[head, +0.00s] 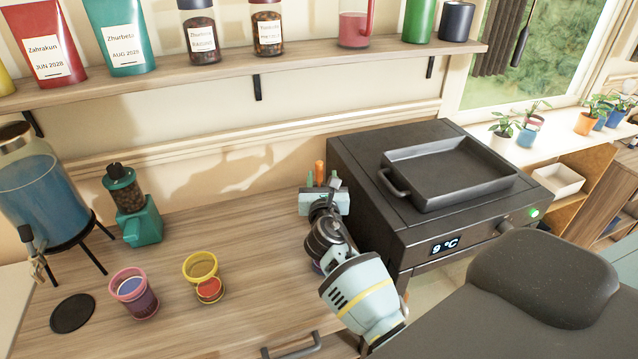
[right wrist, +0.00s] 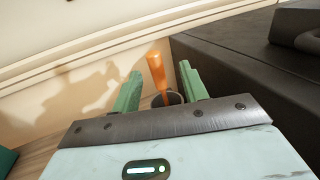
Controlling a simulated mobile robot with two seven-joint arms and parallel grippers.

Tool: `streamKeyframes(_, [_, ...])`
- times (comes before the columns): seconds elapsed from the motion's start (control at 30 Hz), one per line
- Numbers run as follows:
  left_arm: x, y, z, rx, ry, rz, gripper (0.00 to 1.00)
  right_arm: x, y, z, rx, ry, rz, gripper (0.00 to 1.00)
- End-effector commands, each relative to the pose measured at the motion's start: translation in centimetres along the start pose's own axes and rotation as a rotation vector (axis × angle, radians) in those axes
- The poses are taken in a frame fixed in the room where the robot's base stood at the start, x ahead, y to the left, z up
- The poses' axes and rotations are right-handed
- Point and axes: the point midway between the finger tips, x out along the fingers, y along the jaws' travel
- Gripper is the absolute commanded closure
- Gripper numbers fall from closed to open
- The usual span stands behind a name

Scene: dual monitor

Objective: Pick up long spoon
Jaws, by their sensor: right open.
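An orange handle (right wrist: 156,72), which looks like the long spoon's, stands upright and slightly tilted in the right wrist view. Its lower end goes down by a dark round holder (right wrist: 174,98), mostly hidden behind my gripper. In the head view the orange tip (head: 319,168) shows just beyond my right gripper (head: 322,181). My right gripper (right wrist: 160,80) is open, with its green fingers on either side of the handle in the wrist view. I cannot tell whether they touch it. The spoon's other end is hidden. My left gripper is not in view.
A black oven-like machine (head: 400,210) with a tray (head: 450,180) stands close right of the gripper. A wall shelf (head: 230,83) with jars runs above. A yellow cup (head: 201,265), pink cup (head: 130,285), green grinder (head: 140,225) and blue dispenser (head: 35,185) stand to the left.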

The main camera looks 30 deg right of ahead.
Motion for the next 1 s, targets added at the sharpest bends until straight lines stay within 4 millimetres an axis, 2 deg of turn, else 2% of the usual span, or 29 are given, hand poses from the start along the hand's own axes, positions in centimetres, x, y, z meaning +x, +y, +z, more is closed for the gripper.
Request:
streamKeyframes(0.1, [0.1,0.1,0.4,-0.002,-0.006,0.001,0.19,1.3,0.0,-0.2,-0.001,0.002,0.0,0.56])
streamKeyframes(0.37, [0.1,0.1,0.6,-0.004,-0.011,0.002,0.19,2.2,0.1,-0.3,-0.001,0.002,-0.001,0.56])
streamKeyframes(0.7, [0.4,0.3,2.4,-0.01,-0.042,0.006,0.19,6.3,0.6,-0.7,-0.001,0.003,-0.001,0.56])
streamKeyframes(1.0, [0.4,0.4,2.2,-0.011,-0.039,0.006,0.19,6.9,0.6,-0.5,0.0,0.0,0.0,0.56])
